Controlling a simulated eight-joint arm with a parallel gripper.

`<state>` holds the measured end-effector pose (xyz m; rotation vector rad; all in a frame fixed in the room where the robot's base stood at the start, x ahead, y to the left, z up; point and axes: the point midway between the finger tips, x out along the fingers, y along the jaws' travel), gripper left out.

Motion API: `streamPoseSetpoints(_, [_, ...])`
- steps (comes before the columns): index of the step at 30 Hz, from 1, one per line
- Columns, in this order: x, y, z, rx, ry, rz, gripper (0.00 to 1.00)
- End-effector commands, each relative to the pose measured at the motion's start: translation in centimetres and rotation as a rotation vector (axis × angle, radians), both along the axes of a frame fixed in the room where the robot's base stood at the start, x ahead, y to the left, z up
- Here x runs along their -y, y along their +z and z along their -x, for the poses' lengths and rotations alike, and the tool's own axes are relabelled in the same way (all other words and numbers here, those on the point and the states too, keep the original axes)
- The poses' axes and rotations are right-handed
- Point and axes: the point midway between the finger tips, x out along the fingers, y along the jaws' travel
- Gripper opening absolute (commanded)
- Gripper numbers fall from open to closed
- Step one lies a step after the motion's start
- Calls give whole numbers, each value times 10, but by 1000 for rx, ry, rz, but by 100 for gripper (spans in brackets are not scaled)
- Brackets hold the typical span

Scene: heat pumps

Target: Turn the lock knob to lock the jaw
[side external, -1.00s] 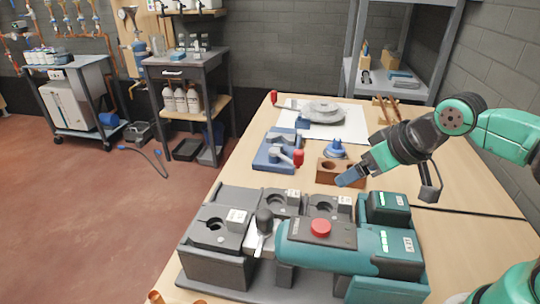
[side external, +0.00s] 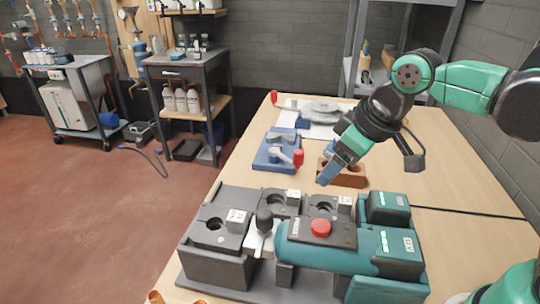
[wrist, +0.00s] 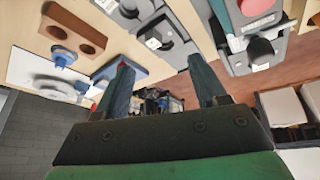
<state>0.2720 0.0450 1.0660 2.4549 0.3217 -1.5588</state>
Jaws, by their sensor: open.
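The teal pressing machine (side external: 330,257) lies on the near part of the bench, with a round red button (side external: 320,227) on its dark top panel. A black knob (side external: 264,219) stands upright on the light metal jaw part (side external: 259,240) at the machine's left end. I take it for the lock knob; a black knob also shows at the upper right of the wrist view (wrist: 262,50). My gripper (side external: 325,179) is above the bench, behind and to the right of the knob, clear of it. In the wrist view its two fingers (wrist: 162,78) are apart with nothing between them.
The bench's right side is mostly clear.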

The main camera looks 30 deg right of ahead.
Motion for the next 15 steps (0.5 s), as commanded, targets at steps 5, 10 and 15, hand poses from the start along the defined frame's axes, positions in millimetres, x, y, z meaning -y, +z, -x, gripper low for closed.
streamPoseSetpoints(5, [-62, 17, -12, -194, 361, 110, 65])
streamPoseSetpoints(10, [-106, 21, -12, -325, 613, 190, 65])
streamPoseSetpoints(15, [-123, 20, -9, -380, 717, 222, 65])
